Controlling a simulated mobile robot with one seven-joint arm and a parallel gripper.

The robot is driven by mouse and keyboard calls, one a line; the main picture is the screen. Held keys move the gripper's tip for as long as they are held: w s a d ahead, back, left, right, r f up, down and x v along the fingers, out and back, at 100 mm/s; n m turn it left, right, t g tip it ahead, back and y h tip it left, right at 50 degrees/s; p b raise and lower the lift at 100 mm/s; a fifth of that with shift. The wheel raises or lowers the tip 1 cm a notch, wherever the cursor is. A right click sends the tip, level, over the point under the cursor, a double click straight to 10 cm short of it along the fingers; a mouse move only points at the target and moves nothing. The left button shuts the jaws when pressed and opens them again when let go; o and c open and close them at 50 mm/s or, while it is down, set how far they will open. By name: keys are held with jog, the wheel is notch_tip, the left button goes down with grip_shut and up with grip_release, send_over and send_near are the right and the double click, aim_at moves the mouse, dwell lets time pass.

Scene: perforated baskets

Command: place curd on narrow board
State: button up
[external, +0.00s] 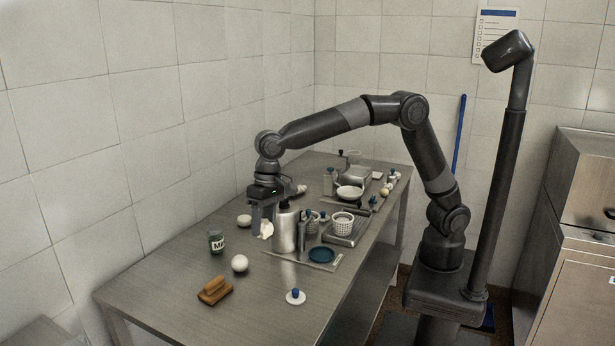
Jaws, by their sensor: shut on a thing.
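A thin, flat grey strip (283,257), perhaps the narrow board, lies in front of the canister and runs right toward a dark blue round dish (321,255). The canister and my gripper hide part of the area behind.
A perforated white basket (343,223) sits on a metal tray (345,238). The table's front left is clear.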

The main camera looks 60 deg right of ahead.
jog(key=v, duration=0.3)
jog(key=shift+a+r, duration=0.3)
jog(key=shift+a, duration=0.05)
jog(key=w+d+m, duration=0.2)
jog(key=w+d, duration=0.4)
jog(key=d, duration=0.6)
jog(key=w+d+m+t, duration=0.1)
jog(key=w+d+m, duration=0.2)
jog(key=w+d, duration=0.65)
jog(key=w+d+m, duration=0.2)
jog(key=w+d, duration=0.2)
jog(key=d, duration=1.1)
jog(key=d+m+h, duration=0.1)
jog(key=d+m, duration=0.2)
jog(key=d, duration=1.5)
jog(key=s+d+m+t, duration=0.1)
jog(key=s+d+m, duration=0.3)
jog(key=d, duration=1.4)
jog(key=s+d+m+h, duration=0.2)
jog(key=s+d+m, duration=0.4)
jog(key=s+d, duration=2.55)
send_over(374, 174)
notch_tip(374, 174, down, 18)
jog(key=shift+s+f, duration=0.15)
jog(key=shift+f, duration=2.05)
